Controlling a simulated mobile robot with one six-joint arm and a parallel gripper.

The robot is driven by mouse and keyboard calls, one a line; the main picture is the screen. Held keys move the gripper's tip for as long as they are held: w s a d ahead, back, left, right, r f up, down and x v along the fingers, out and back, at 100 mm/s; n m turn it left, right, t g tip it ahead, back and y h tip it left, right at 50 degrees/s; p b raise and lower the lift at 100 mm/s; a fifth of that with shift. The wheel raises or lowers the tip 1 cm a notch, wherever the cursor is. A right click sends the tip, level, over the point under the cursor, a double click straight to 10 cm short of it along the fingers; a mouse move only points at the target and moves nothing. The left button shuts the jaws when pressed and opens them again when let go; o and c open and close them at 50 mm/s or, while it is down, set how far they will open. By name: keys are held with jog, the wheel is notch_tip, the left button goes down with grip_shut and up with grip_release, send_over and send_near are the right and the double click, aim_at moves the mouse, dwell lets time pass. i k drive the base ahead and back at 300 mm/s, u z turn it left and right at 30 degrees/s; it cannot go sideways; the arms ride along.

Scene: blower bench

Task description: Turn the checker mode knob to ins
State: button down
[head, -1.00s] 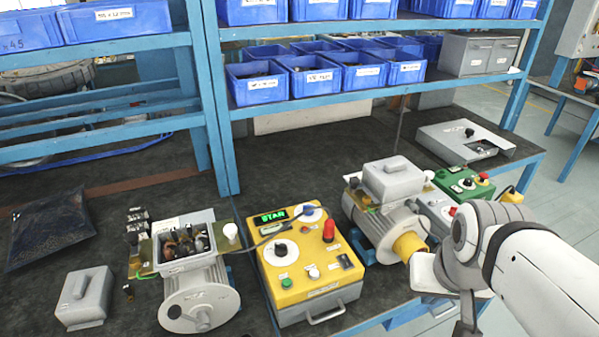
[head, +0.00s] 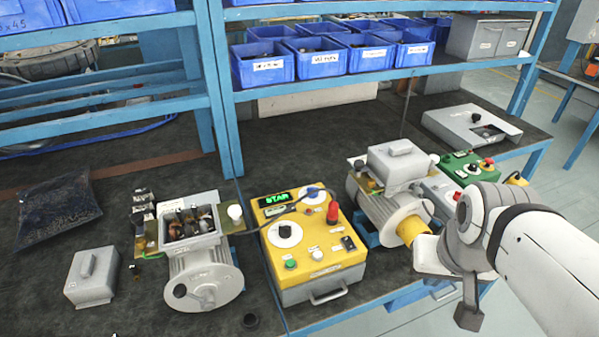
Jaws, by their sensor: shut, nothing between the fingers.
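The checker is a yellow-topped grey box (head: 318,249) on the bench's front part, with a green-lit display (head: 278,198) that seems to read STAR. A black knob on a white round dial (head: 284,233) sits on its top left; this looks like the mode knob. Its pointer direction and dial lettering are too small to read. My gripper (head: 468,318) hangs at the lower right, in front of the bench edge and well right of the checker. It looks shut and empty, small and partly hidden by my wrist. It touches nothing on the checker.
A blower motor with an open terminal box (head: 200,265) stands left of the checker. Another motor (head: 385,205) stands close on its right, between it and my arm. A red part (head: 332,212) and a cable rise from the checker top. A shelf with blue bins (head: 262,65) is behind.

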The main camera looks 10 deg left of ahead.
aim_at(285, 231)
jog(key=u, duration=1.4)
jog(key=k, duration=0.4)
jog(key=z, duration=0.35)
jog(key=i, duration=0.5)
